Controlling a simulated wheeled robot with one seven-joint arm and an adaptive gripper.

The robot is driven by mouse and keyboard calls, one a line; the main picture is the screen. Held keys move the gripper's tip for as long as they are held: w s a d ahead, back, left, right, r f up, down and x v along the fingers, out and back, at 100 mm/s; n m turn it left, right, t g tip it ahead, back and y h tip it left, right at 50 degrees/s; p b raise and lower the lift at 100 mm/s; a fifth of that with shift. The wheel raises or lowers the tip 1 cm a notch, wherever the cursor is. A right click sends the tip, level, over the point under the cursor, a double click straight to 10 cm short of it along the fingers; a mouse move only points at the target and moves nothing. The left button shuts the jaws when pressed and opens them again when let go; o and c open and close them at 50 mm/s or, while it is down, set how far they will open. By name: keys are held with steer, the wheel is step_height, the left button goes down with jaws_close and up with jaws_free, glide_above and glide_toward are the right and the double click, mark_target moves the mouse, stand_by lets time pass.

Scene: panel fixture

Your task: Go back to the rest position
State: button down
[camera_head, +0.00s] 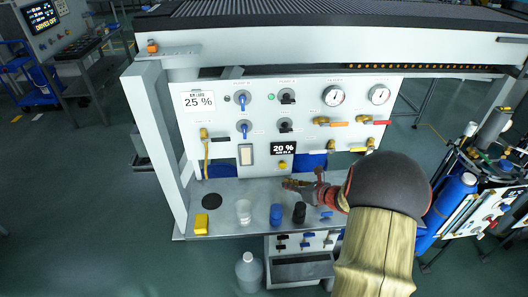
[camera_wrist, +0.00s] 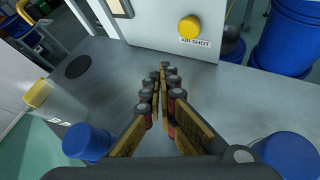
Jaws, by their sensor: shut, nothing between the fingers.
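My gripper (camera_head: 290,184) is above the grey shelf (camera_head: 222,222) of the panel fixture, in front of the white panel (camera_head: 222,158). In the wrist view its fingers (camera_wrist: 163,80) come together at the tips with nothing between them. The yellow button (camera_wrist: 190,28) marked "AIR SHOT" is on the panel just beyond the fingertips, apart from them. My arm hides the right part of the shelf and some of the panel's lower right in the head view.
On the shelf stand a yellow block (camera_head: 201,224), a clear cup (camera_head: 244,212), a blue container (camera_head: 276,214) and a black one (camera_head: 299,212). Valves with coloured levers, knobs and gauges (camera_head: 334,96) stick out from the panel. A white post (camera_head: 160,145) bounds the left side.

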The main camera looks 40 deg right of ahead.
steer(key=w+r+m+h, duration=0.45)
steer(key=r+m, duration=0.45)
steer(key=r, duration=0.4)
steer(key=s+a+r+m+g+h, duration=0.2)
steer(key=a+r+m, duration=0.4)
steer(key=r+m, duration=0.35)
steer(key=s+a+r+m+g+y, duration=0.1)
steer(key=s+a+m+g+y, duration=0.3)
steer(key=s+a+m, duration=1.2)
steer(key=s+a+y, duration=0.1)
steer(key=s+a, duration=0.4)
steer(key=a, duration=0.3)
steer(key=shift+s+a+g, duration=0.25)
steer(key=shift+a+g, duration=0.1)
steer(key=shift+g, duration=0.05)
steer(key=shift+r, duration=0.1)
